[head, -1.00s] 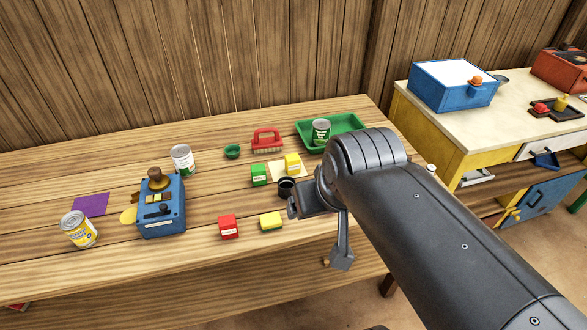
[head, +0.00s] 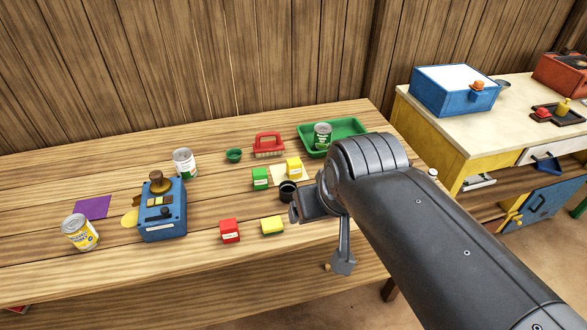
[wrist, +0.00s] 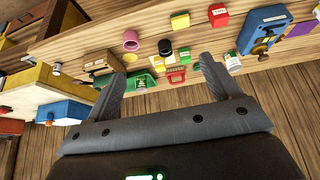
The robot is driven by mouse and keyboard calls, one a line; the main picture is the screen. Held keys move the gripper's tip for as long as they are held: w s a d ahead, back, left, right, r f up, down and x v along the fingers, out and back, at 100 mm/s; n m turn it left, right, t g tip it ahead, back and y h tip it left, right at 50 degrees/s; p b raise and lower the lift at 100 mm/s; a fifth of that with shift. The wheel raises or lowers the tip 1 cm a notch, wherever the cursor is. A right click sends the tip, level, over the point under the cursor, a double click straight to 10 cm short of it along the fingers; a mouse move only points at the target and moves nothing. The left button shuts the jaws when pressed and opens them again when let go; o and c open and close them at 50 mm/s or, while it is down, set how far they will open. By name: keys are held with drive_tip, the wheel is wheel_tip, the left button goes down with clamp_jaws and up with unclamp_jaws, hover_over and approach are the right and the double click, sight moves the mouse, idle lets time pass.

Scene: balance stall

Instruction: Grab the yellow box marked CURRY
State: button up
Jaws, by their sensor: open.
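A small yellow box (head: 293,168) with a pale label stands on a cream mat (head: 279,178) toward the back of the wooden table. Its lettering is too small to read. It also shows in the wrist view (wrist: 184,52), beyond and between the fingers. My gripper (wrist: 163,68) is open, with nothing between its fingers, and apart from the box. In the head view my arm hides most of the gripper, to the right of the box.
A green box (head: 260,178) stands just left of the yellow box, and a black cup (head: 288,191) just in front. A red box (head: 230,231) and a yellow block (head: 272,226) lie nearer. Behind are a red brush (head: 269,145) and a green tray (head: 355,128) with a can.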

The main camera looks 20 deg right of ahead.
drive_tip(key=shift+c, duration=0.9)
